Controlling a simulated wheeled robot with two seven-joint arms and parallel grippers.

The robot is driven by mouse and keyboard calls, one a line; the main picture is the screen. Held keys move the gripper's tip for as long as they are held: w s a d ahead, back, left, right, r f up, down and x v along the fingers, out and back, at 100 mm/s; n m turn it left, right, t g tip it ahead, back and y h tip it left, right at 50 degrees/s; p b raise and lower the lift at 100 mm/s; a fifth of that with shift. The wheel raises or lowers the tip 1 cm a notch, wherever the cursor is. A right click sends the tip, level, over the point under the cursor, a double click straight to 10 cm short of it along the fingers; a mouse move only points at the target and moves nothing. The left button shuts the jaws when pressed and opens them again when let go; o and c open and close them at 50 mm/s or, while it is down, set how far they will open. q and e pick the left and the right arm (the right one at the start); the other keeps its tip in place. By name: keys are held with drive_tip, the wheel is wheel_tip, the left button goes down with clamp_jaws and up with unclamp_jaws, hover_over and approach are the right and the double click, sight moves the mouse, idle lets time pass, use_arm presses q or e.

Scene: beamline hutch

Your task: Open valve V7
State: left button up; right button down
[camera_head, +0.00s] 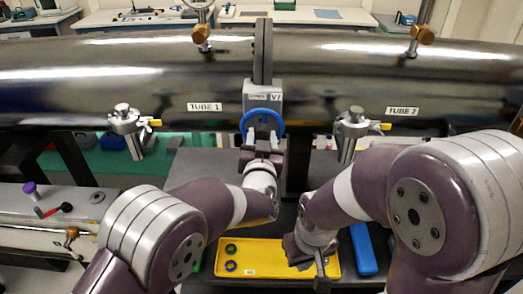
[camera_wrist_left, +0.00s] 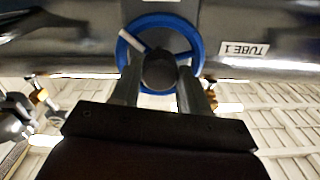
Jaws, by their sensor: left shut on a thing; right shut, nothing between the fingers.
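Valve V7 (camera_head: 276,90) is a grey block with a V7 label, between the two tubes in the head view. Its blue handwheel (camera_head: 246,118) faces me. In the left wrist view the handwheel (camera_wrist_left: 197,38) is a blue ring with a pale spoke and a dark round hub (camera_wrist_left: 158,70). My left gripper (camera_head: 262,138) reaches up to the handwheel from below. In the wrist view its fingers (camera_wrist_left: 160,82) lie on both sides of the hub, shut on the wheel's middle. My right gripper (camera_head: 320,277) is shut and empty, low over the yellow tray's right part.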

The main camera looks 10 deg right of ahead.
use_arm(q)
drive_tip(key=shift+d+f+n+b, duration=0.1)
drive_tip(key=shift+n+b, duration=5.55)
drive_tip(key=shift+n, duration=0.95)
drive_tip(key=shift+f+n+b, duration=0.1)
drive_tip(key=shift+n+b, duration=5.5)
drive_tip(key=shift+n, duration=1)
drive_tip(key=o, duration=1)
drive_tip(key=shift+o, duration=0.2)
drive_tip(key=shift+r, duration=0.15)
drive_tip(key=shift+s, duration=0.15)
